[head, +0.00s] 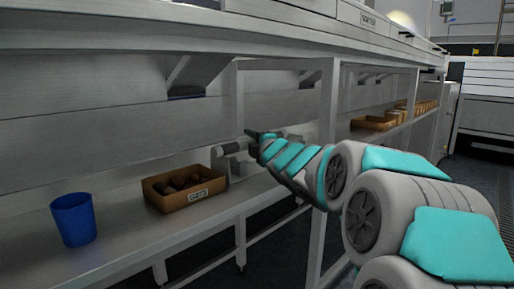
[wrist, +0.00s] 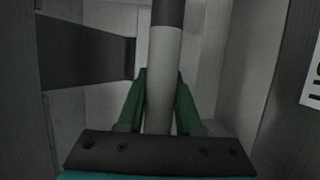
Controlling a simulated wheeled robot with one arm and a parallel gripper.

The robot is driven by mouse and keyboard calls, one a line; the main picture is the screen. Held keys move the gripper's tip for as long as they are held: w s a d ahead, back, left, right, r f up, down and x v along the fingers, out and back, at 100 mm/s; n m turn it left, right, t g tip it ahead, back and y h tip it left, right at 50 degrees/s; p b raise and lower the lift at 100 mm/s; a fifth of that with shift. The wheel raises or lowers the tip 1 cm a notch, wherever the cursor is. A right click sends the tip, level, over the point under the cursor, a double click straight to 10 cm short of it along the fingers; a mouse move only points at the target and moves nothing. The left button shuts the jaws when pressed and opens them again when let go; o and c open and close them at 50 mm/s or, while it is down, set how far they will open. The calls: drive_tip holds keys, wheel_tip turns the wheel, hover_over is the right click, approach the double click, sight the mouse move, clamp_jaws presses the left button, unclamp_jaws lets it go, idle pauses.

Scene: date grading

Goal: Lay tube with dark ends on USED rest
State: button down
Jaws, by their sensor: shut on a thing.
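The tube (wrist: 163,75) runs upright through the middle of the wrist view. Its body is light grey and the end at the top is dark; the lower end is hidden by my gripper. My gripper (wrist: 160,88) is shut on it, with a green finger on each side. In the head view my gripper (head: 256,138) is at the end of my outstretched arm, above the lower shelf and close to a frame post. A short grey cylinder (head: 233,148) shows just left of it, probably the held tube. I cannot make out a rest marked USED.
A labelled brown box (head: 200,197) with dark dates and a blue cup (head: 73,219) stand on the lower shelf (head: 120,227). More brown trays (head: 373,123) are further right. The upper shelf overhangs. A dark bracket (wrist: 90,47) is at left in the wrist view.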

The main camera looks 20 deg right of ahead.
drive_tip(key=w+d, duration=0.2)
drive_tip(key=w+d+p, duration=0.1)
drive_tip(key=shift+w+d+f, duration=0.15)
drive_tip(key=shift+d+f, duration=0.1)
drive_tip(key=shift+w+d+f+b, duration=0.1)
drive_tip(key=shift+f+b, duration=0.2)
drive_tip(key=shift+f, duration=0.65)
drive_tip(key=shift+w+d+f+b, duration=0.1)
drive_tip(key=shift+f+b, duration=0.2)
drive_tip(key=shift+f, duration=0.65)
drive_tip(key=c, duration=0.6)
unclamp_jaws()
drive_tip(key=shift+r, duration=0.1)
drive_tip(key=shift+s, duration=0.15)
drive_tip(key=s, duration=1)
drive_tip(key=shift+s+d, duration=0.1)
drive_tip(key=shift+s, duration=0.8)
